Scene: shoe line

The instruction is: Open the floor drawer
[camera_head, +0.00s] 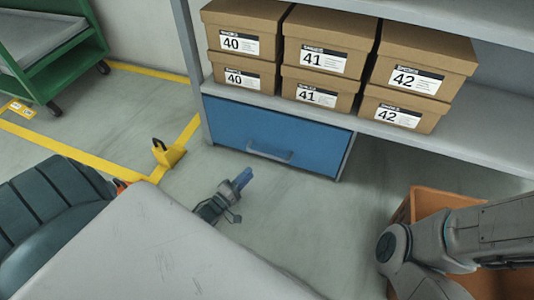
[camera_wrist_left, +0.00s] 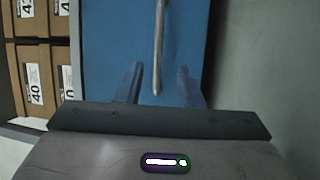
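The floor drawer (camera_head: 235,122) has a blue front and sits under the shelf; it looks shut. Its grey bar handle (camera_head: 270,154) runs along the lower part of the front. My left gripper (camera_head: 244,176) is in front of the drawer, below and left of the handle and apart from it. In the left wrist view the blue drawer front (camera_wrist_left: 110,45) fills the middle, and the handle (camera_wrist_left: 160,40) runs upright in the picture, its lower end lined up between the two open fingers (camera_wrist_left: 160,72). The gripper is empty. My right gripper is out of view.
Several brown shoe boxes (camera_head: 322,62) stand stacked on the shelf above the drawer. An orange crate (camera_head: 425,203) is at the right by my right arm. A yellow floor fixture (camera_head: 168,155) stands left of the drawer. The floor before the drawer is clear.

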